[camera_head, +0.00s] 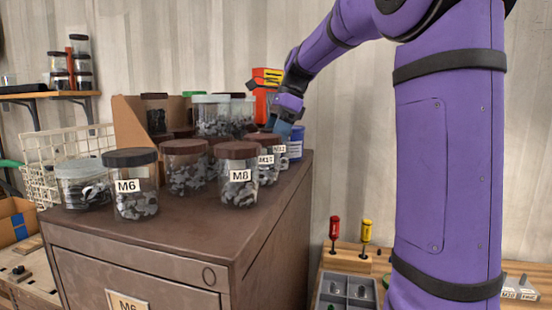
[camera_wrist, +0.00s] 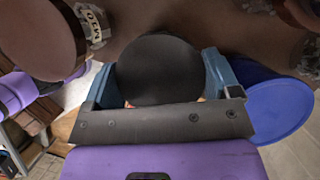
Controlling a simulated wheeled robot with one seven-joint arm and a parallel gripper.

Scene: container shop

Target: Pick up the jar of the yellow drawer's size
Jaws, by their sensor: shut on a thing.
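My gripper (camera_head: 283,127) reaches down at the back right of the cabinet top. In the wrist view its blue fingers (camera_wrist: 158,90) are shut on a jar with a round black lid (camera_wrist: 158,68). In the head view this jar (camera_head: 280,150) is mostly hidden behind a brown-lidded jar (camera_head: 264,157); its small label is hard to read. In the front row stand a jar labelled M6 (camera_head: 133,184) and a jar labelled M8 (camera_head: 238,175). I see no yellow drawer; the drawer front (camera_head: 140,285) in view is grey-brown and carries an M6 label.
A blue tub (camera_head: 295,145) stands close beside the held jar; its lid (camera_wrist: 280,108) shows in the wrist view. A brown-lidded jar (camera_wrist: 45,35) is close on the other side. Several more jars crowd the cabinet top (camera_head: 180,228). Red and yellow bins (camera_head: 265,78) are behind.

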